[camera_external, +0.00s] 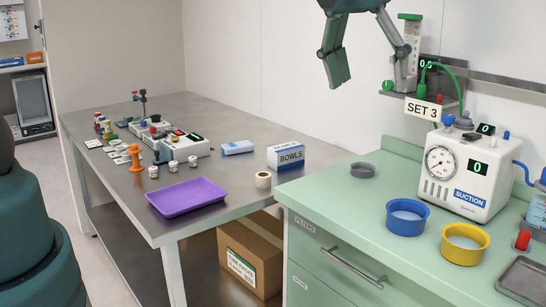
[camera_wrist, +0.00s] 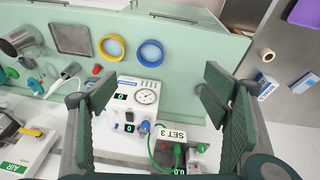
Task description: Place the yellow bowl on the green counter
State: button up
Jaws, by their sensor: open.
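The yellow bowl (camera_external: 465,244) sits upright on the green counter (camera_external: 345,212), near its front right, beside the blue bowl (camera_external: 407,217). In the wrist view the yellow bowl (camera_wrist: 112,47) shows near the top, left of the blue bowl (camera_wrist: 152,53), both on the green counter (camera_wrist: 190,50). My gripper (camera_external: 366,58) is high above the back of the counter, near the wall, well apart from both bowls. In the wrist view my gripper (camera_wrist: 160,92) has its fingers spread wide with nothing between them.
The white suction unit (camera_external: 465,172) stands behind the bowls. A flowmeter (camera_external: 405,55) and tubing hang on the wall rail near my gripper. A grey dish (camera_external: 363,170) and a metal tray (camera_external: 524,279) lie on the counter. The counter's front left is clear. A purple tray (camera_external: 187,197) lies on the steel table.

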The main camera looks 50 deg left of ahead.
jog(key=s+a+r+t, duration=0.1)
jog(key=s+a+t, duration=0.1)
jog(key=s+a, duration=0.6)
jog(key=s+a+m+t, duration=0.1)
jog(key=s+a, duration=0.7)
jog(key=s, duration=0.8)
jog(key=shift+r+t+y, duration=0.3)
jog(key=shift+r+t, duration=0.05)
jog(key=shift+t, duration=0.25)
jog(key=shift+a, duration=0.1)
